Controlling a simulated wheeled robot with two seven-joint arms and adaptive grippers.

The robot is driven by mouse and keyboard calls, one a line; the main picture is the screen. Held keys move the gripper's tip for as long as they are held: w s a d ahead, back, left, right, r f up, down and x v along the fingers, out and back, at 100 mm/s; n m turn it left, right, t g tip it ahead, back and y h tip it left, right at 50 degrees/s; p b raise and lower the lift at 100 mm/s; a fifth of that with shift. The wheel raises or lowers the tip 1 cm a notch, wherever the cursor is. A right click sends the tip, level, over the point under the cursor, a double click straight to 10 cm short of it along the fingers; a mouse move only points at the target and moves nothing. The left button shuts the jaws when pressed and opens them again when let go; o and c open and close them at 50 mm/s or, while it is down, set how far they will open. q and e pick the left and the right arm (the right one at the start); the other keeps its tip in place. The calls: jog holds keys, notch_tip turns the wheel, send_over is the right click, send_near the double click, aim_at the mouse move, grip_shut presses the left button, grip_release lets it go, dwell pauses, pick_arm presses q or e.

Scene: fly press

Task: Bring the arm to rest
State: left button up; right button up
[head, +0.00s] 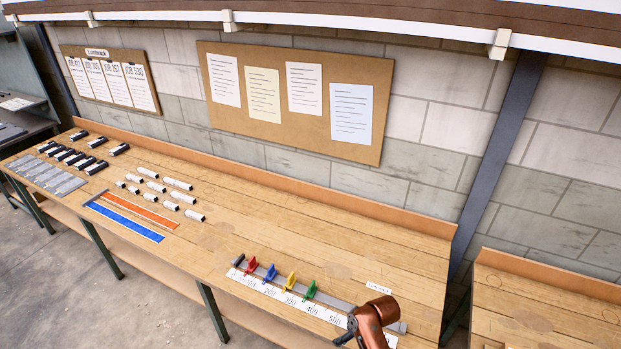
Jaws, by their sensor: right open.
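My right arm (374,314), copper-brown, comes in at the bottom edge of the head view, right of centre. Its dark gripper (347,331) shows only in part beside the right end of a grey rail (332,299) on the bench; it is open, and I see nothing held in it. The arm covers part of the rail's right end. My left gripper is not in view.
The rail carries red (250,265), blue (270,273), yellow (290,281) and green (310,290) pieces above a numbered strip (285,295). The bench behind the rail is mostly clear.

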jog(key=s+d+r+m+h, duration=0.15)
jog(key=s+d+m, duration=0.35)
jog(key=s+d, duration=0.85)
jog(key=s+d+m+h, duration=0.3)
jog(key=s+d+m, duration=0.2)
jog(key=s+d, duration=0.8)
jog(key=s+a+f+b, duration=0.1)
jog(key=f+b, duration=0.1)
jog(key=f, duration=1)
jog(key=s+a+f+n+b, duration=0.1)
jog(key=s+a+f+b, duration=0.15)
jog(key=f, duration=0.85)
jog(key=s+a+f+b, duration=0.1)
jog(key=f+b, duration=0.2)
jog(key=f, duration=0.9)
pick_arm(q)
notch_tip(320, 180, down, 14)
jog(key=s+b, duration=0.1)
jog(key=b, duration=0.6)
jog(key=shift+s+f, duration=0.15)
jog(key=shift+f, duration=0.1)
pick_arm(e)
jog(key=s+f+g, duration=0.1)
jog(key=s+f, duration=0.9)
jog(key=f, duration=0.3)
jog(key=s+f, duration=1)
jog(key=f, duration=0.3)
jog(key=shift+f+n+g, duration=0.15)
jog(key=shift+n+g, duration=0.15)
jog(key=shift+g, duration=0.1)
